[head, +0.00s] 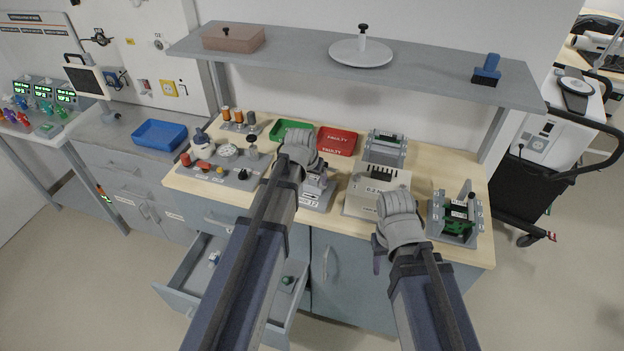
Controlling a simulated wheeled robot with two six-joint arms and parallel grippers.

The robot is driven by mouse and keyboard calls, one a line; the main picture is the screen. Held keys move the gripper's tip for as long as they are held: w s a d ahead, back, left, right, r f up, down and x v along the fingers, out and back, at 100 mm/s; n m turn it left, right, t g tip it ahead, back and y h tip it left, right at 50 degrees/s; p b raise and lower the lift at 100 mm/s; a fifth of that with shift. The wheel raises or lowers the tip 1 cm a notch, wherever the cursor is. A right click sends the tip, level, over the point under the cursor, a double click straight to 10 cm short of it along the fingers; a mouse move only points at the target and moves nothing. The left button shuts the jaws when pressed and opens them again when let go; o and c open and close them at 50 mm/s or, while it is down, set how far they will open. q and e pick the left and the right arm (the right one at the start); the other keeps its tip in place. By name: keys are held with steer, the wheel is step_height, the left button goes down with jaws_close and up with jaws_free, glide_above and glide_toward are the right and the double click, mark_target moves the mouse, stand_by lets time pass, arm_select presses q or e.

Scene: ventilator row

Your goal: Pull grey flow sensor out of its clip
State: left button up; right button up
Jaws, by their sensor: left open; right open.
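I cannot make out for certain a grey flow sensor or its clip; they may be hidden or too small. My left gripper (301,150) is over the middle of the bench, in front of a grey fixture (318,192) with a small label, and covers part of it. My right gripper (393,215) is at the bench's front edge, in front of a beige box (366,184) marked "0.2 N". Both grippers are open, though their wrists hide most of the fingers. I see nothing held in either.
A green tray (285,128) and a red "FAULTY" tray (337,141) lie at the back. A shelf (300,57) overhangs the bench. A drawer (184,297) stands open below.

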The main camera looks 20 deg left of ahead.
mark_target(313, 186)
arm_select(q)
steer(key=shift+c, duration=0.2)
jaws_close()
stand_by(0.8)
steer(key=shift+r, duration=0.15)
steer(key=shift+r+p, duration=1.95)
steer(key=shift+p, duration=0.15)
